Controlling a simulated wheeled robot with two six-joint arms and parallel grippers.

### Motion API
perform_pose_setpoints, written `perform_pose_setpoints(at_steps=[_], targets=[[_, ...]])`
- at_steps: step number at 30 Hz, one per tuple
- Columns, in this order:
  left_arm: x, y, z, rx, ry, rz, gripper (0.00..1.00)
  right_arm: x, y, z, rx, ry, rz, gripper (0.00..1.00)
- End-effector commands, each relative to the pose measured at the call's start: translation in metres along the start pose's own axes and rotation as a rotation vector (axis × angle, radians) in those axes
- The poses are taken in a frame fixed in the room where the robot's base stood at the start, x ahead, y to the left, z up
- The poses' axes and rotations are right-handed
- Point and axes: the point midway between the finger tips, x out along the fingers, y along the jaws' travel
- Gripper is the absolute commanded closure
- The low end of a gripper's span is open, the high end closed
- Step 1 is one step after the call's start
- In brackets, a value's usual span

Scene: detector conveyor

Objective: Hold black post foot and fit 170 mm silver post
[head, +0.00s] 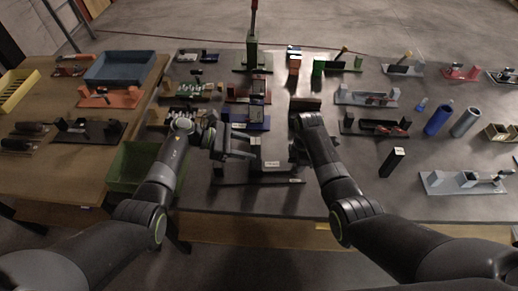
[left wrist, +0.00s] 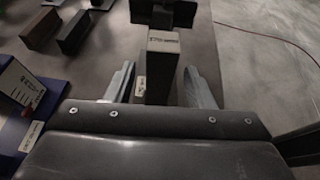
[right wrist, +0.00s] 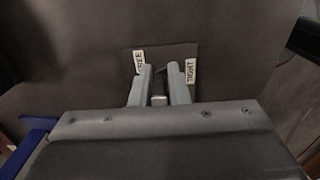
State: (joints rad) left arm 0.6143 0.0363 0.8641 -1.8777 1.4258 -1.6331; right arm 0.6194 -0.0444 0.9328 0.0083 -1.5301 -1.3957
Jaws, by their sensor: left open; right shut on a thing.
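A black fixture (head: 230,180) with small white labels lies at the front middle of the dark table. My left gripper (head: 250,146) is open above it. In the left wrist view, a dark upright block with a pale labelled top (left wrist: 163,42) stands between and beyond the open fingers (left wrist: 158,85); I cannot tell if they touch it. My right gripper (right wrist: 160,84) is shut on a small grey piece (right wrist: 159,100) between labels reading FREE and TIGHT on a dark plate (right wrist: 165,53). I cannot tell for sure which part is the post foot.
A black block (head: 392,162) stands right of my right arm. A blue-based fixture (head: 247,116) sits just behind my left gripper. A green bin (head: 133,166) is at the left edge. Several other fixtures fill the back.

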Motion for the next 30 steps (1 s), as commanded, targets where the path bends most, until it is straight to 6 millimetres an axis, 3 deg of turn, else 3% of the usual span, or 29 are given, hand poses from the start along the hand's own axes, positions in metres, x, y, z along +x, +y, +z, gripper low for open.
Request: perform_pose_setpoints(at_steps=[3, 9, 15, 25, 26, 30], targets=[[-0.028, 0.001, -0.001, 0.002, 0.003, 0.002, 0.51, 0.0, 0.0, 0.0, 0.0, -0.001, 0.001, 1.0], [-0.06, 0.0, 0.0, 0.001, 0.001, 0.001, 0.51, 0.0, 0.0, 0.0, 0.0, -0.001, 0.001, 1.0], [-0.071, 0.0, 0.0, -0.001, 0.0, -0.001, 0.51, -0.001, 0.0, 0.0, 0.0, -0.001, 0.001, 1.0], [-0.071, 0.0, 0.0, 0.0, 0.0, -0.001, 0.51, -0.001, 0.0, 0.0, 0.0, 0.0, 0.001, 1.0], [-0.071, 0.0, 0.0, 0.0, 0.0, -0.001, 0.51, -0.001, 0.0, 0.0, 0.0, 0.0, 0.001, 0.82], [-0.071, 0.0, 0.001, 0.0, 0.0, -0.001, 0.51, 0.0, 0.0, 0.0, 0.0, 0.0, 0.001, 0.64]])
